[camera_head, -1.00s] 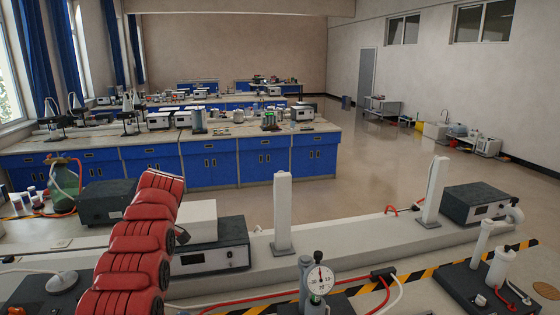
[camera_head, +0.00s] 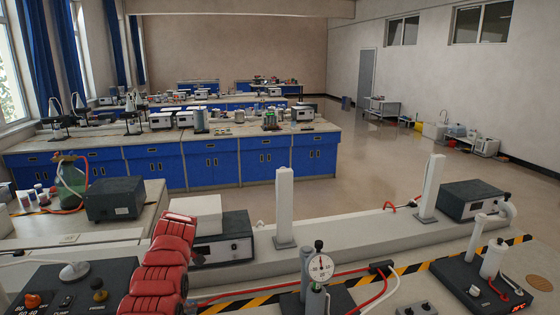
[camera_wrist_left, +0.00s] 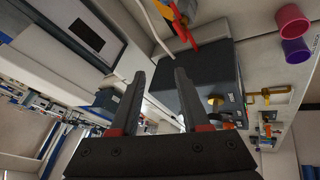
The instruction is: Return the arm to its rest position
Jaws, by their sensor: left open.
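My red left arm (camera_head: 160,270) rises from the bottom edge of the head view, left of centre, over the front bench. Its gripper does not show in that view. In the left wrist view my left gripper (camera_wrist_left: 160,78) has its two dark fingers apart, with nothing between them. A dark box (camera_wrist_left: 213,82) shows beyond and to the right of the fingers. My right arm and gripper are in neither view.
A dark box (camera_head: 115,199) and a green bottle (camera_head: 71,183) stand left of my arm. A white-topped instrument (camera_head: 222,238) is close behind it. A dial gauge (camera_head: 320,267) stands to the right. The wrist view shows a pink cup (camera_wrist_left: 292,21) and a purple cup (camera_wrist_left: 297,50).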

